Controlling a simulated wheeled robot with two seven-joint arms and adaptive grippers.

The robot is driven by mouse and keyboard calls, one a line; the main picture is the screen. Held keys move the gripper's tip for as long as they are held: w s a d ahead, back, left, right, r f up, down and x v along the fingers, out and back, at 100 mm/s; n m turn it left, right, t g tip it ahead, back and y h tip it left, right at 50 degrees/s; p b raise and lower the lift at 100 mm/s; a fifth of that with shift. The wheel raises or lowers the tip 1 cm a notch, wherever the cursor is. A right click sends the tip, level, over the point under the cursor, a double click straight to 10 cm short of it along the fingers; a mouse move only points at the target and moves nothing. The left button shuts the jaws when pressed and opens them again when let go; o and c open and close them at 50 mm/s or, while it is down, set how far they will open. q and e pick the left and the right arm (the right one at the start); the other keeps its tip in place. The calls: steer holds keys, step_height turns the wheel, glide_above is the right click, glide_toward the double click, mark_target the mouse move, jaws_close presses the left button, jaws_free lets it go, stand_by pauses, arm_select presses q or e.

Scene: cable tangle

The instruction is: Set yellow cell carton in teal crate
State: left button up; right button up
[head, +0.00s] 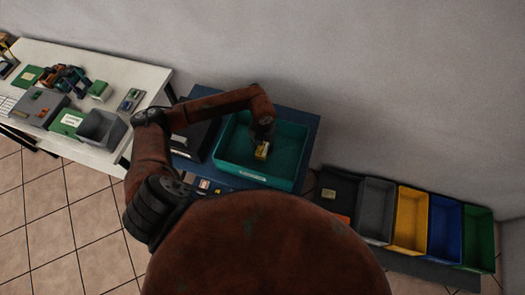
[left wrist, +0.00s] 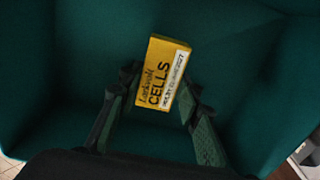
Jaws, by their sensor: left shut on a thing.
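The yellow cell carton (head: 262,151) is a small yellow box with a white label. In the left wrist view the carton (left wrist: 162,74) shows the word CELLS and sits between the fingertips. My left gripper (head: 263,140) points down over the teal crate (head: 228,165) and is shut on the carton. In the left wrist view the gripper (left wrist: 160,100) has a finger on each side of the carton, with the teal crate (left wrist: 60,90) around it. I cannot tell whether the carton touches the crate floor. My right gripper is not in view.
The teal crate stands on a dark blue table (head: 312,125), with a dark tray (head: 190,140) to its left. A white table (head: 150,80) at left holds several items and a grey bin (head: 100,128). Grey, yellow (head: 410,220), blue and green bins stand at right.

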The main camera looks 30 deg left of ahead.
mark_target(262, 149)
arm_select(q)
steer(key=f, duration=0.3)
steer(key=shift+s+a+f, duration=0.1)
steer(key=shift+s, duration=0.1)
steer(key=shift+w, duration=0.15)
steer(key=shift+f, duration=0.15)
steer(key=o, duration=1.1)
steer(key=shift+o, duration=0.5)
steer(key=shift+r, duration=0.35)
step_height(262, 149, up, 10)
steer(key=shift+r, duration=0.85)
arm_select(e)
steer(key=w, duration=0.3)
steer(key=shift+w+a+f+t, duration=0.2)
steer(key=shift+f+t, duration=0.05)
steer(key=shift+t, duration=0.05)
